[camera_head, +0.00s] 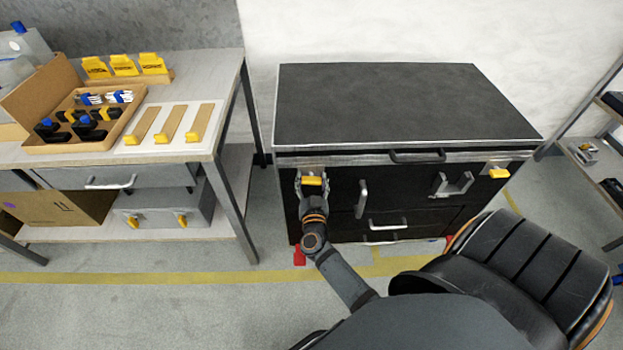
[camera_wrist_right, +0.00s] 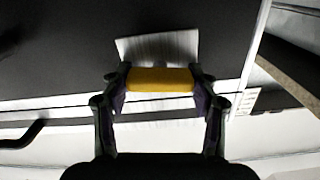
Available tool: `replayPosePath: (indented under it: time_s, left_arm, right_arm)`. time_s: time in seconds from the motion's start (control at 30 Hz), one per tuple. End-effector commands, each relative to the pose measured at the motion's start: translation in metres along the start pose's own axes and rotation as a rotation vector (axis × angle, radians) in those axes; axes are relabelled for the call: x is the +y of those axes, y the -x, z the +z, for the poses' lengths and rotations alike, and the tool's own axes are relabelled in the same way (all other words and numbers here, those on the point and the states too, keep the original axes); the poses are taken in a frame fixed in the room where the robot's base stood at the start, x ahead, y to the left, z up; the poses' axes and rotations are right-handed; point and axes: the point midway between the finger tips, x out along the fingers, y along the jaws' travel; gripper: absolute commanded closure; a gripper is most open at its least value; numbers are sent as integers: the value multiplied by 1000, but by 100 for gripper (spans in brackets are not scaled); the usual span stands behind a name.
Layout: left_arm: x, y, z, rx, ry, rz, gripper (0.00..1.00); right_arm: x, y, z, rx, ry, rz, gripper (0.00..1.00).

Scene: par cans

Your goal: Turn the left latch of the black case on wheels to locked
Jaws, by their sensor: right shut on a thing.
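The black case on wheels (camera_head: 390,105) stands against the wall with its lid down. Its left latch (camera_head: 313,181) has a yellow handle on a pale metal plate at the upper left of the front. My right gripper (camera_head: 313,187) is at this latch, shut on the yellow handle. In the right wrist view the yellow handle (camera_wrist_right: 160,79) lies level between the two fingertips, with the pale plate (camera_wrist_right: 158,46) behind it. The right latch (camera_head: 499,173) shows a level yellow handle at the upper right of the front. My left gripper is not in view.
The case front carries a lid handle (camera_head: 417,156), an upright handle (camera_head: 361,198), a grey bracket (camera_head: 452,185) and a drawer handle (camera_head: 388,224). A workbench (camera_head: 228,90) with trays and yellow-tabbed pieces stands at left. A shelf rack (camera_head: 582,150) stands at right.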

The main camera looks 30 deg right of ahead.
Motion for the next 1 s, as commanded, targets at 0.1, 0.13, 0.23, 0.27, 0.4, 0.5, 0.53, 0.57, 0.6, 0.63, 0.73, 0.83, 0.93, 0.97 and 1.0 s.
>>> replayPosePath:
  time_s: [0.1,0.13,0.23,0.27,0.4,0.5,0.53,0.57,0.6,0.63,0.73,0.83,0.93,0.97,1.0]
  left_arm:
    - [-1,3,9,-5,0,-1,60]
    - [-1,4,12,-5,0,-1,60]
    - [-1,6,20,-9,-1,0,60]
    - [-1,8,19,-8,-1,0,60]
    - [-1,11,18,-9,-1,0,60]
    - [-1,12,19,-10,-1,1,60]
    - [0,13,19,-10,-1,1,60]
    - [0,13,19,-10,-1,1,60]
    - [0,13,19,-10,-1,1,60]
    - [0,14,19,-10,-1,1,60]
    - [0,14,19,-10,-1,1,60]
    - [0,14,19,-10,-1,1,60]
    - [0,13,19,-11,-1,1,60]
    - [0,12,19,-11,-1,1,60]
    - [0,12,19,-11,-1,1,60]
  right_arm:
    - [0,0,-2,-1,-94,0,72]
    - [0,0,-2,-1,-121,0,72]
    - [1,0,-2,0,-216,1,72]
    - [1,0,-2,0,-244,1,72]
    - [1,0,-1,0,-377,1,72]
    - [2,0,-1,0,-473,1,72]
    - [2,0,0,0,-501,1,72]
    - [2,0,0,0,-530,1,72]
    - [2,0,0,-1,-567,1,72]
    - [2,0,0,-1,-596,1,72]
    - [3,0,1,-1,-690,1,72]
    - [3,0,2,-1,-786,1,72]
    - [3,0,2,0,-881,1,72]
    - [4,0,2,0,-909,1,72]
    - [4,0,3,0,-947,1,72]
